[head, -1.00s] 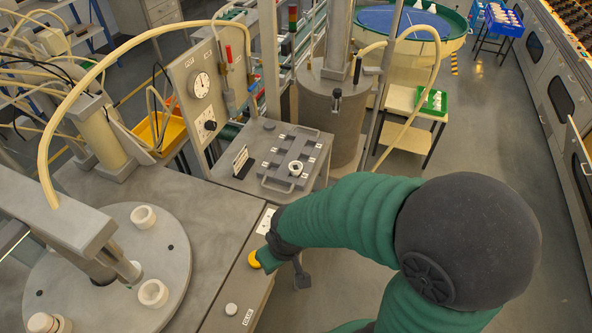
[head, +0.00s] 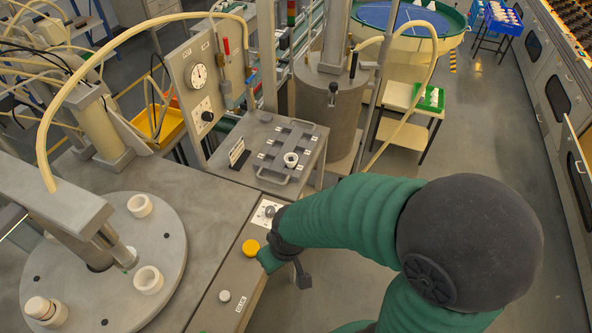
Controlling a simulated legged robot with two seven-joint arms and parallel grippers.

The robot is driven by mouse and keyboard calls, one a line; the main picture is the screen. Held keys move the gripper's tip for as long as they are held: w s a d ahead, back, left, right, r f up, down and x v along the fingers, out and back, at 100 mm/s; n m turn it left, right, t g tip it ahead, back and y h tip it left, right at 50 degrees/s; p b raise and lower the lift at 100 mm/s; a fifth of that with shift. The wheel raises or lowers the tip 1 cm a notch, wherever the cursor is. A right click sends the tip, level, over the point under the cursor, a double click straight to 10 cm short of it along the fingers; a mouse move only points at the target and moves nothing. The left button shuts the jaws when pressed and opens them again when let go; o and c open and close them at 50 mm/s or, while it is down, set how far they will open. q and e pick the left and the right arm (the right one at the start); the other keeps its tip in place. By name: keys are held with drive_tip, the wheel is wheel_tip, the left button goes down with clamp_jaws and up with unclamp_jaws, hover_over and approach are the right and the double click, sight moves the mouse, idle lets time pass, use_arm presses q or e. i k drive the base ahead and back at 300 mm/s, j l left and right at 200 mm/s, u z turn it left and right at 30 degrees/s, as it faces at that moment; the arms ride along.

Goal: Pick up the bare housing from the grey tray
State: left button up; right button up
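The grey tray (head: 268,178) lies on a small grey stand beyond the bench. One pale ring-shaped housing (head: 291,159) sits upright toward its right side. It looks bare, with a dark opening on top. My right arm comes in from the lower right, and my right gripper (head: 285,268) is beside the yellow button on the bench edge, nearer to me than the tray and apart from it. I see no object in that gripper, but its fingers are too unclear to tell the opening. My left gripper is not in view.
The yellow button (head: 250,246) and a white button (head: 225,296) are on the bench edge. A round turntable (head: 105,290) with several pale cups is at left. A gauge panel (head: 197,85) and a grey cylindrical vessel (head: 328,110) stand close behind the tray.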

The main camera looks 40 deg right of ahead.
sight(291, 159)
drive_tip(key=k+u, duration=0.15)
drive_tip(key=u, duration=0.3)
drive_tip(key=k+j+u, duration=0.1)
drive_tip(key=u, duration=0.4)
drive_tip(key=k+j+u, duration=0.15)
drive_tip(key=u, duration=0.3)
drive_tip(key=k+l+u, duration=0.1)
drive_tip(key=l+u, duration=0.15)
drive_tip(key=l, duration=0.2)
drive_tip(key=k+l+u, duration=0.1)
drive_tip(key=l+u, duration=0.15)
drive_tip(key=l, duration=0.15)
drive_tip(key=k+l+u, duration=0.15)
drive_tip(key=l+u, duration=0.15)
drive_tip(key=k+l+u, duration=0.25)
drive_tip(key=l, duration=0.25)
drive_tip(key=k+l+u, duration=0.25)
drive_tip(key=k+l, duration=0.35)
drive_tip(key=l, duration=0.15)
drive_tip(key=k+l, duration=0.3)
drive_tip(key=l, duration=0.2)
drive_tip(key=k+l, duration=0.65)
drive_tip(key=l, duration=0.3)
